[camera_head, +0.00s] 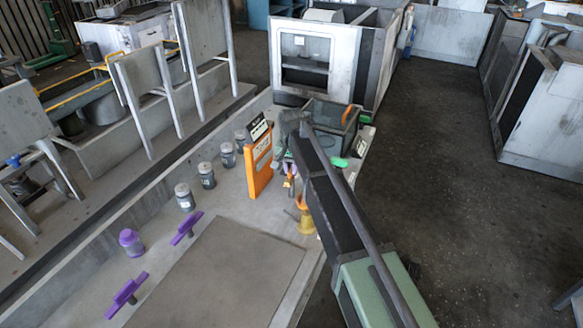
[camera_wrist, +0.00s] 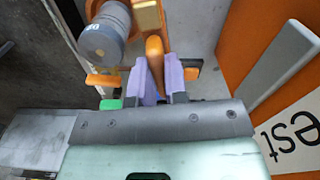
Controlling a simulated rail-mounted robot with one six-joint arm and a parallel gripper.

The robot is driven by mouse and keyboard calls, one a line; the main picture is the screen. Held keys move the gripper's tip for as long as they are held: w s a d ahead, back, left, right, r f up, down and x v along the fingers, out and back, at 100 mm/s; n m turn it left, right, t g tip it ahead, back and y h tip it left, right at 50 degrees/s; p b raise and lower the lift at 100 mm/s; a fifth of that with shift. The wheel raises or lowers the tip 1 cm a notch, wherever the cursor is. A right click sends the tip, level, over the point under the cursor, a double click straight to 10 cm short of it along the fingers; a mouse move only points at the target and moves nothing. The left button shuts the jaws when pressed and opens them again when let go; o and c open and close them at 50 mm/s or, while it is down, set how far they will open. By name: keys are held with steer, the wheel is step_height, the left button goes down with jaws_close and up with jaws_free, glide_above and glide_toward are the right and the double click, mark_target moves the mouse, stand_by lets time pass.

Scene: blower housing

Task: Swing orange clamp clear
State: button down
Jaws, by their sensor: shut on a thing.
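The orange clamp (camera_wrist: 154,62) shows in the wrist view as a rounded orange bar between the two purple fingers of my gripper (camera_wrist: 157,80). My gripper is shut on this bar. An orange block lies just right of the fingers, and another orange part lies to their left; I cannot tell whether they belong to the clamp. In the head view my arm reaches up to the bench's right side, and the clamp area (camera_head: 290,184) shows only as a small orange patch. My forearm and wrist hide much of it.
An orange panel (camera_head: 258,163) with a white label stands close left of my gripper. A grey bin (camera_head: 334,124) sits behind, and a yellow-orange post (camera_head: 306,222) stands in front. Several jars and two purple handles (camera_head: 126,292) line the left. A dark weight-like cylinder (camera_wrist: 103,36) is near the fingers.

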steer(key=shift+m, duration=0.8)
steer(key=c, duration=1.1)
jaws_free()
steer(key=shift+c, duration=0.2)
step_height(320, 180, up, 11)
steer(key=p, duration=1.1)
steer(key=shift+f, duration=0.1)
